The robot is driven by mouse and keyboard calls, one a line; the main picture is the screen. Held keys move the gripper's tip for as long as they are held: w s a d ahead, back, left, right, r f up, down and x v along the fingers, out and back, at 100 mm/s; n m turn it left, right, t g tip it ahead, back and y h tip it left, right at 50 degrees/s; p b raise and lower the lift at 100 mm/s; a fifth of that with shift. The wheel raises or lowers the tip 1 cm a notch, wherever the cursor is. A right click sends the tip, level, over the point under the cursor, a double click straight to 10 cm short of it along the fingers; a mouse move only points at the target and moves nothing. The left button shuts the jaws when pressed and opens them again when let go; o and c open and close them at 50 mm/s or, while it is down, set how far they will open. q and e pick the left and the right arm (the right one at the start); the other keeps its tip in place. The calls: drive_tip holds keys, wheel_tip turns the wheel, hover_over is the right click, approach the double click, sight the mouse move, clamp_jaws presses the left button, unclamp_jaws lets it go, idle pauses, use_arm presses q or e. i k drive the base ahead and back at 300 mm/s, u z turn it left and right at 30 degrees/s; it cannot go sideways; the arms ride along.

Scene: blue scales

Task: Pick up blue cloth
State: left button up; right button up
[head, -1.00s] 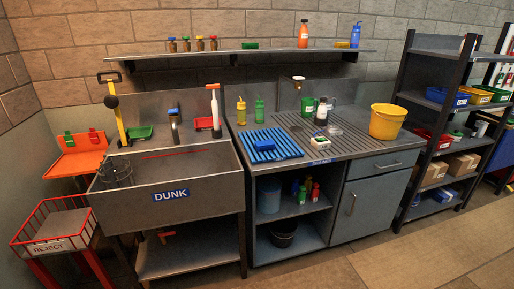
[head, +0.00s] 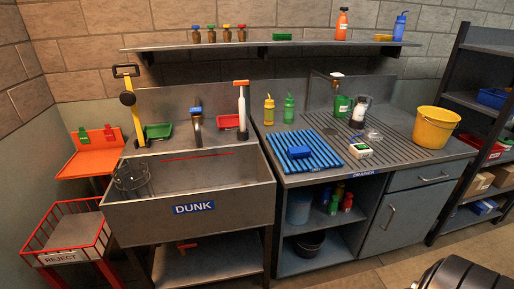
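A small dark-blue folded-looking item (head: 298,152), which may be the blue cloth, lies on a blue ribbed mat (head: 330,159). The mat lies on the left part of the grooved steel drainer counter (head: 404,157), just right of the sink. The item is too small to tell whether it is cloth or sponge. Neither of my grippers shows in the head view. A dark ribbed part, probably of my own arm, shows at the bottom right corner.
The deep sink marked DUNK (head: 212,226) holds a wire basket (head: 131,179). A white-and-green box (head: 360,150), a green mug (head: 341,106) and a yellow bucket (head: 435,128) stand on the counter. A red REJECT basket (head: 68,232) is at left. Floor in front is partly clear.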

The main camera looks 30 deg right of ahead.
sight(300, 152)
drive_tip(key=u, duration=0.15)
drive_tip(key=i, duration=0.8)
drive_tip(key=z, duration=0.9)
drive_tip(key=i, duration=0.5)
drive_tip(key=z, duration=0.6)
